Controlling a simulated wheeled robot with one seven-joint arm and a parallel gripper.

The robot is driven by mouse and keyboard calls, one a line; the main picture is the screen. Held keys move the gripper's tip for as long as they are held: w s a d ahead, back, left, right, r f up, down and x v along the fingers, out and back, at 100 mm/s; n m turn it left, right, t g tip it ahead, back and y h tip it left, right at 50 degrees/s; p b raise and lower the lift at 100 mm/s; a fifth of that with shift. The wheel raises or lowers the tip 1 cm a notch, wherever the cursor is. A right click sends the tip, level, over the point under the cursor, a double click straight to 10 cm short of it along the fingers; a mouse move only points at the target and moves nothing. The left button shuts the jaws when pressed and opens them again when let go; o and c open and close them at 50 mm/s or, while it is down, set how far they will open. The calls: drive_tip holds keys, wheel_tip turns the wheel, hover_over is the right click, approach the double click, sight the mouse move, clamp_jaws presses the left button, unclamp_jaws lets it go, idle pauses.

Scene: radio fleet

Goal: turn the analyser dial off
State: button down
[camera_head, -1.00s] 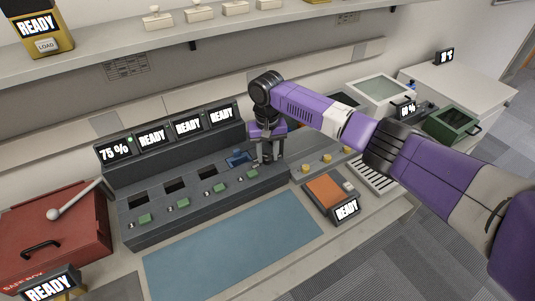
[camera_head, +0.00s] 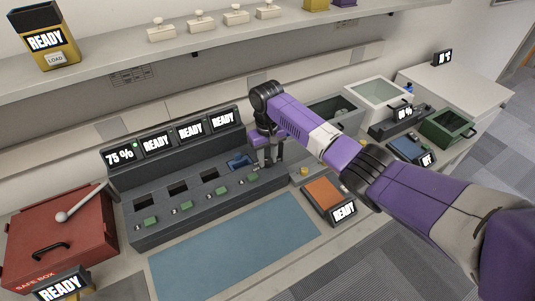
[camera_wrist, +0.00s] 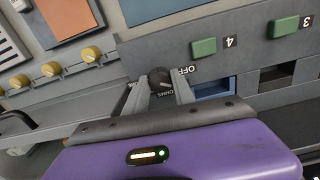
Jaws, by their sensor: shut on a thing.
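The black analyser dial (camera_wrist: 160,79) sits in the wrist view on a grey panel, with the labels OFF and OHMS printed around it. A further label to its left is partly covered by a finger. My gripper (camera_wrist: 160,88) has one finger on each side of the dial and is shut on it. In the head view my gripper (camera_head: 271,163) is at the right end of the dark grey charging rack (camera_head: 190,215), and it hides the dial there. The exact heading of the dial's pointer is hard to read.
Green buttons (camera_wrist: 204,47) and numbered slots lie beside the dial. Several yellow knobs (camera_wrist: 92,54) stand on the other side. A orange-topped unit (camera_head: 323,193), a blue mat (camera_head: 235,250) and a red safe box (camera_head: 60,235) share the counter. A shelf (camera_head: 150,55) runs above.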

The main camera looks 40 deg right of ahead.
sight(267, 160)
drive_tip(key=n, duration=0.5)
drive_tip(key=shift+n+p, duration=0.3)
drive_tip(key=shift+n, duration=0.1)
idle(0.4)
drive_tip(key=c, duration=1.1)
unclamp_jaws()
drive_tip(key=shift+o, duration=0.2)
drive_tip(key=shift+r, duration=0.1)
wheel_tip(267, 160, up, 8)
drive_tip(key=shift+f+b, duration=0.15)
drive_tip(key=shift+b, duration=0.6)
drive_tip(key=shift+w, duration=0.1)
